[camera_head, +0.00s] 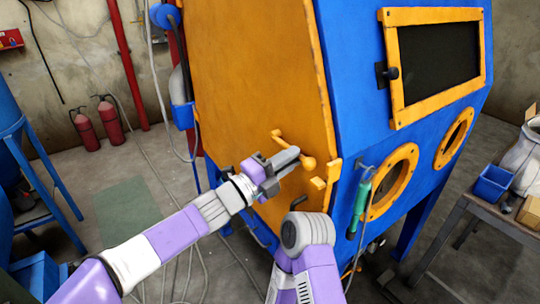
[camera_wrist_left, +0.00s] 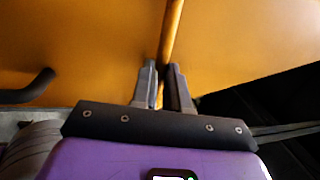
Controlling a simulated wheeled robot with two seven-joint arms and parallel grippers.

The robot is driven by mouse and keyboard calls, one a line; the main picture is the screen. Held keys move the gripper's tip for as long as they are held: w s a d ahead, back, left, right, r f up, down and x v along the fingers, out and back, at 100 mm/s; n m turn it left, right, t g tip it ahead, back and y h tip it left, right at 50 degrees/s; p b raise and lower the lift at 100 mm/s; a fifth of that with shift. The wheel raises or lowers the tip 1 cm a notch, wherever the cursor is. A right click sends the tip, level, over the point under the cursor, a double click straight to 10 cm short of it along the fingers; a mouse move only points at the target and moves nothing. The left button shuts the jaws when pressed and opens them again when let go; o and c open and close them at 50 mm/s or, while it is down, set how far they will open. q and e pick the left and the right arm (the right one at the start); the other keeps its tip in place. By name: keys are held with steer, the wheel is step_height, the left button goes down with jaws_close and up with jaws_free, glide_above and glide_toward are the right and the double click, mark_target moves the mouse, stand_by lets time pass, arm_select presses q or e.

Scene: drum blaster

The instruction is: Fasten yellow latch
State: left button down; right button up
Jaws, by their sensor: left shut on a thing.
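The yellow latch (camera_head: 308,163) is a bar with a rounded end, on the yellow side door (camera_head: 250,75) of the blue cabinet. It slants down to the right, close to the door's front edge. A yellow catch block (camera_head: 319,183) sits at that edge, just below and right of the bar's rounded end. My left gripper (camera_head: 287,158) is shut on the latch. In the left wrist view its two fingers (camera_wrist_left: 163,88) close around the yellow bar (camera_wrist_left: 171,35). My right arm reaches in from the bottom; its gripper does not show.
The blue cabinet (camera_head: 350,80) has a framed window (camera_head: 438,55) and round yellow-rimmed ports. A green-handled tool (camera_head: 361,198) hangs right of the catch. A dark bent handle (camera_head: 297,202) shows below the latch. A grey table (camera_head: 480,222) with a blue bin stands at right.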

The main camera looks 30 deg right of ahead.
arm_select(q)
steer(key=shift+f, duration=0.2)
stand_by(0.3)
steer(key=c, duration=1.1)
jaws_free()
steer(key=shift+r, duration=0.1)
steer(key=v, duration=0.7)
steer(key=shift+a, duration=0.25)
